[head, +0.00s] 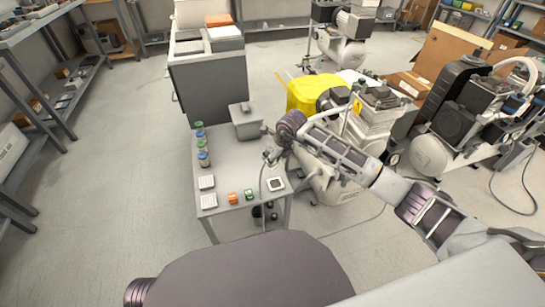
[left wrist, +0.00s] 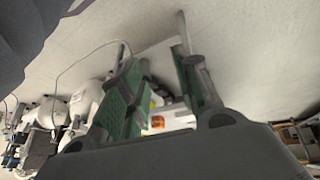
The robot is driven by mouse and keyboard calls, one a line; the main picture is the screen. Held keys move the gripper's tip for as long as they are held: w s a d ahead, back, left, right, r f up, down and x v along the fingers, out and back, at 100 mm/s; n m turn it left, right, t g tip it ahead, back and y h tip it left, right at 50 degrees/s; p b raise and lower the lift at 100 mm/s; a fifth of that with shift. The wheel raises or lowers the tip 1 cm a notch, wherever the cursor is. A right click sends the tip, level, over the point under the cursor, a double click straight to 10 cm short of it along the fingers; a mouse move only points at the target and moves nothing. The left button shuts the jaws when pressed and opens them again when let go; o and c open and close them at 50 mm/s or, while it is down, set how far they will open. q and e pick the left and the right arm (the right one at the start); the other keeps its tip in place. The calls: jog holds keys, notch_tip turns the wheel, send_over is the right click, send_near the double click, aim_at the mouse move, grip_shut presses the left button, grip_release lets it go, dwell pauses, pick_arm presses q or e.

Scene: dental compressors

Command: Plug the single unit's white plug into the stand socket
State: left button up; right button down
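My right arm comes in from the right in the head view. Its gripper (head: 271,152) is above the front right part of the small grey table. A thin cable (head: 262,182) hangs in a loop just below this gripper. The white plug cannot be made out, nor whether the fingers hold it. A white square plate with a dark centre (head: 277,184), perhaps the socket, lies near the table's right front edge. The white single unit (head: 325,182) stands right of the table, partly behind my arm. My left gripper (left wrist: 152,65) shows green-padded fingers, apart, with nothing visibly held.
The table (head: 232,160) bears a grey box (head: 245,121), green and blue jars (head: 202,145), white trays (head: 208,201) and small orange and green pieces (head: 233,198). A yellow bag (head: 308,95) and more compressors (head: 440,130) stand behind and right. The floor at left is clear.

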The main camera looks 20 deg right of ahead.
jog(key=shift+s+a, duration=0.1)
jog(key=shift+s, duration=0.65)
jog(key=shift+s+n, duration=0.2)
jog(key=shift+n, duration=0.1)
jog(key=shift+s+d+f, duration=0.25)
jog(key=shift+s+d, duration=0.05)
jog(key=shift+d, duration=0.1)
pick_arm(q)
jog(key=shift+s+r+g, duration=0.2)
jog(key=shift+s, duration=0.3)
jog(key=shift+s+r+g, duration=0.2)
jog(key=shift+s, duration=0.3)
pick_arm(e)
jog(key=shift+s+d, duration=0.1)
jog(key=shift+s, duration=0.05)
pick_arm(q)
jog(key=shift+f, duration=0.2)
pick_arm(e)
jog(key=shift+f, duration=0.15)
